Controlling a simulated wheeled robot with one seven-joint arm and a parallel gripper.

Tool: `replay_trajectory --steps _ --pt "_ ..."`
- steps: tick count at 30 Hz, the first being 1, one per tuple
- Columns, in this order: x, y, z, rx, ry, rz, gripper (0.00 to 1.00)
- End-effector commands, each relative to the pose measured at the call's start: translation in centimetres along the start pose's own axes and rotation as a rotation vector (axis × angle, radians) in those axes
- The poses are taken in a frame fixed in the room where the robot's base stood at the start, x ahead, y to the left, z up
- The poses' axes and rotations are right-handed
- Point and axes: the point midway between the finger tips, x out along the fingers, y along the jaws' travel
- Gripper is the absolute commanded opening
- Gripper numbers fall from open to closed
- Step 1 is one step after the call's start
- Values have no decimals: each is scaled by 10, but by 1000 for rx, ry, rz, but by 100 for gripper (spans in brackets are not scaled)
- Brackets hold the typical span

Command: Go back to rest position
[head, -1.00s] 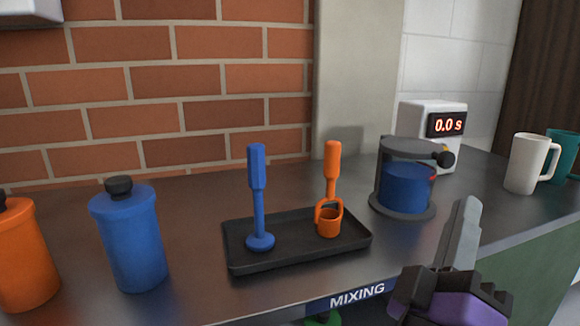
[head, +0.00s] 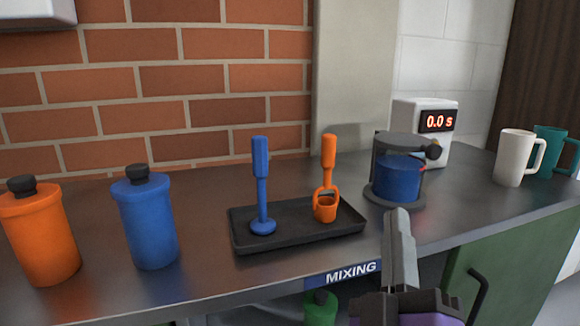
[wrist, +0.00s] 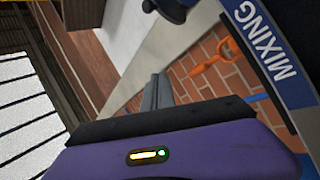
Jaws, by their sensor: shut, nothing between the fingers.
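My gripper (head: 398,218) is in the lower right of the head view, in front of the counter's front edge. Its grey fingers are together and point up, with nothing between them. In the wrist view the shut fingers (wrist: 155,92) stand above my purple gripper body, apart from any object.
A black tray (head: 300,238) on the counter holds a blue tool (head: 261,185) and an orange tool (head: 328,165). A blue bottle (head: 150,225), orange bottle (head: 42,240), blue container in a stand (head: 397,180), timer (head: 410,150) and white mug (head: 512,160) stand nearby. A green bottle (head: 320,308) is below.

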Motion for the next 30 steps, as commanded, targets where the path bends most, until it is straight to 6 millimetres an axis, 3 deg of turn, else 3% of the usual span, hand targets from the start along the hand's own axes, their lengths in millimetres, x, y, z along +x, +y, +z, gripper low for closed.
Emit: replay_trajectory --steps 8,14,20,30 --pt "-60 -52 22 191 72 -228 0" --pt "-132 -76 51 396 53 -398 0" --pt "-202 -74 83 593 -39 -499 0" --pt "-312 -39 134 847 -314 -539 0"
